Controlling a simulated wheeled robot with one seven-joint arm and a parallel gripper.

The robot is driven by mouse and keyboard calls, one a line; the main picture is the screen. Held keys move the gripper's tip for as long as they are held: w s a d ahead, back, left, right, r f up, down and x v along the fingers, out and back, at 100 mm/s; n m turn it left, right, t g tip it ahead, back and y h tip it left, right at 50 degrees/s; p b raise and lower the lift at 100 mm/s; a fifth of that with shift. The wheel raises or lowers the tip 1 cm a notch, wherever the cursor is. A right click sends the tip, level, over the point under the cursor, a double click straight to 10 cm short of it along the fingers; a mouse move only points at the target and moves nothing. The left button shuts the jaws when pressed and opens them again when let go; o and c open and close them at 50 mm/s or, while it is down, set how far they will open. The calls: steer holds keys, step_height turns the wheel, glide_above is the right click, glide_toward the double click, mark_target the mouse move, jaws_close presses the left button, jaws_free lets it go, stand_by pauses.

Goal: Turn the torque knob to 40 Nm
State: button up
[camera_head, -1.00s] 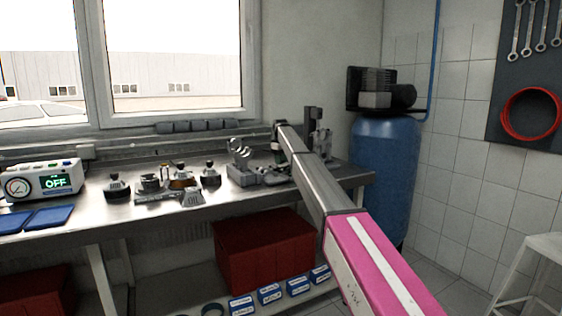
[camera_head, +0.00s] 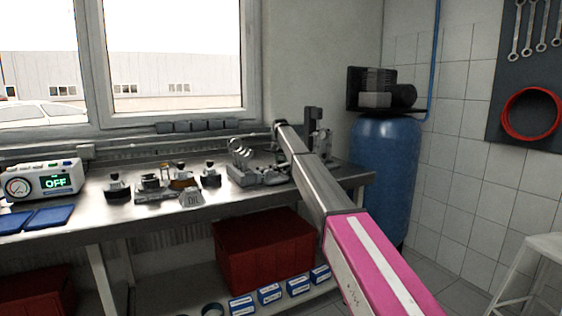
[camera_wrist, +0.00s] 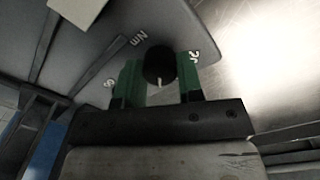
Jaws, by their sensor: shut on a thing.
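In the wrist view, a round black knob (camera_wrist: 159,64) with a short white pointer mark sits on a grey panel (camera_wrist: 75,50). The pointer mark points toward the bottom of that picture. "Nm" is printed on the panel at upper left of the knob. Parts of other markings show beside the fingers, too cut off to read surely. My gripper (camera_wrist: 160,78) has green fingers on both sides of the knob and is shut on it. In the head view my arm reaches to the right end of the bench, and it hides the gripper and the knob.
The steel bench (camera_head: 105,220) bears grey metal fixtures (camera_head: 243,172) left of my arm and several small dark parts. A white device (camera_head: 44,182) showing "OFF" stands at far left. A blue tank (camera_head: 385,165) stands right of the bench, a red crate (camera_head: 262,250) below.

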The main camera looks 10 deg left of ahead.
steer(key=shift+m, duration=0.9)
steer(key=o, duration=0.9)
steer(key=shift+r, duration=0.1)
step_height(320, 180, up, 11)
steer(key=shift+a+f, duration=0.15)
